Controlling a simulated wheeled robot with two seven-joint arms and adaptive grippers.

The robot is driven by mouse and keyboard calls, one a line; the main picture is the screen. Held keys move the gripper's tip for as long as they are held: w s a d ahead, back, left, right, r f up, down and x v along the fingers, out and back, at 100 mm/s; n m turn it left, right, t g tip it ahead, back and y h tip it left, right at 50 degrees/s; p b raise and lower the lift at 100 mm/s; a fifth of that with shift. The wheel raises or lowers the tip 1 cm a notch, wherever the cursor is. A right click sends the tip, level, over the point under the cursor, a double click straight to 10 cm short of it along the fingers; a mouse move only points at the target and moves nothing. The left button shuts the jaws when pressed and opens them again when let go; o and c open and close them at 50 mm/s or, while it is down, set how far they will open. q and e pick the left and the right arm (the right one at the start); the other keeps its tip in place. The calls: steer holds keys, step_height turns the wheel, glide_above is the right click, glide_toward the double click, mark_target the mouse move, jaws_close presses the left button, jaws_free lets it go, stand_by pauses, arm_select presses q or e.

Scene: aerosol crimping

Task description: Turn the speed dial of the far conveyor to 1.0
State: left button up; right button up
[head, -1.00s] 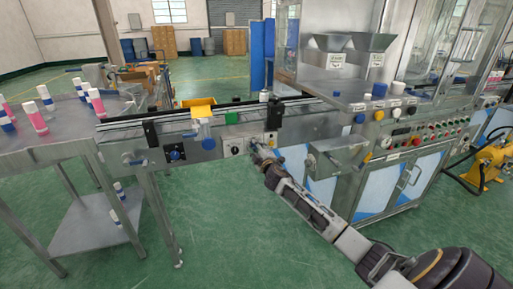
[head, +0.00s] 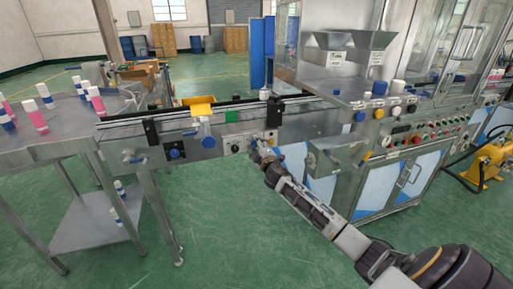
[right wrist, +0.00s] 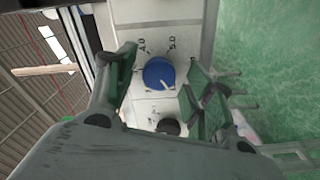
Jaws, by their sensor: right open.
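A blue speed dial (right wrist: 158,73) with a white pointer mark sits on a pale panel in the right wrist view. The printed marks 4.0 and 5.0 are readable beside it; other marks are hidden or too small. My right gripper (right wrist: 160,86) is open, with one finger on each side of the dial. Contact cannot be told. My left gripper is not in view.
A black knob (right wrist: 168,127) sits close to the blue dial; the head view shows a black knob (head: 235,148) on a white plate. Another blue knob (head: 175,153) is farther left. A steel table (head: 50,143) with several bottles stands at left.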

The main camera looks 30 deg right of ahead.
steer(key=shift+s, duration=0.15)
steer(key=v, duration=1.1)
steer(key=shift+s+a, duration=0.2)
steer(key=shift+s, duration=0.1)
stand_by(0.4)
